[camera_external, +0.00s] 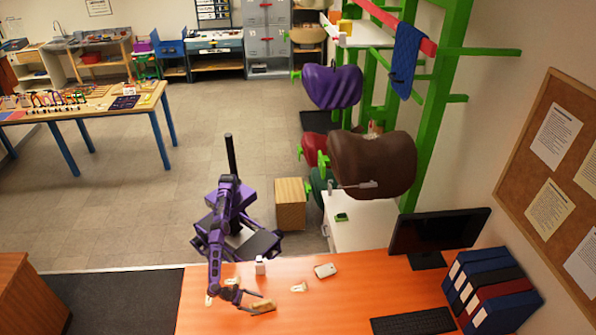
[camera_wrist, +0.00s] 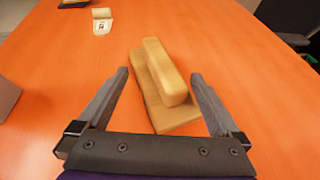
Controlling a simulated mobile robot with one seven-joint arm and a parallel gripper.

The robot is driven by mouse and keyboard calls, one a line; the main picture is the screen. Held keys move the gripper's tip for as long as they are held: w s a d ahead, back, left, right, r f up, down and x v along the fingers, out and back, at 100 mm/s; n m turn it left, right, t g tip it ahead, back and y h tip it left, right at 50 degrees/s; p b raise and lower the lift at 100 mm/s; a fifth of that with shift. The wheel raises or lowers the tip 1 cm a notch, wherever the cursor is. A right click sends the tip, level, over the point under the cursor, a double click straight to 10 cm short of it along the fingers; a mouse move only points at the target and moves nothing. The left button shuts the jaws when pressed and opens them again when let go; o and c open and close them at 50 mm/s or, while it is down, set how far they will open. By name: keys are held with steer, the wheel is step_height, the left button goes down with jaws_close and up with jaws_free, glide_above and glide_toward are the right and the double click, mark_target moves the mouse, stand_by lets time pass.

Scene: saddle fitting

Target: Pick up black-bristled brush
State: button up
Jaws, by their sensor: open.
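A tan wooden brush-like block with a raised grip bar (camera_wrist: 165,75) lies on the orange desk, between and slightly beyond my gripper's fingers in the wrist view. It seems to be the tan piece (camera_external: 263,305) near the desk's front in the external view. No black bristles show; its underside is hidden. My gripper (camera_wrist: 160,76) is open, with a finger on either side of the block and visible gaps. In the external view my gripper (camera_external: 243,298) is low over the desk, beside the tan piece.
The orange desk (camera_external: 365,290) also holds a small white box (camera_external: 260,266), a white item (camera_external: 325,270) and a small pale item (camera_external: 300,287). A monitor (camera_external: 438,232), keyboard (camera_external: 413,322) and binders (camera_external: 490,285) stand to the right. Bare desk surrounds the block.

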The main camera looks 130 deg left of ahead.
steer(key=shift+w+a+f, duration=0.15)
steer(key=shift+w, duration=0.1)
jaws_close()
stand_by(0.3)
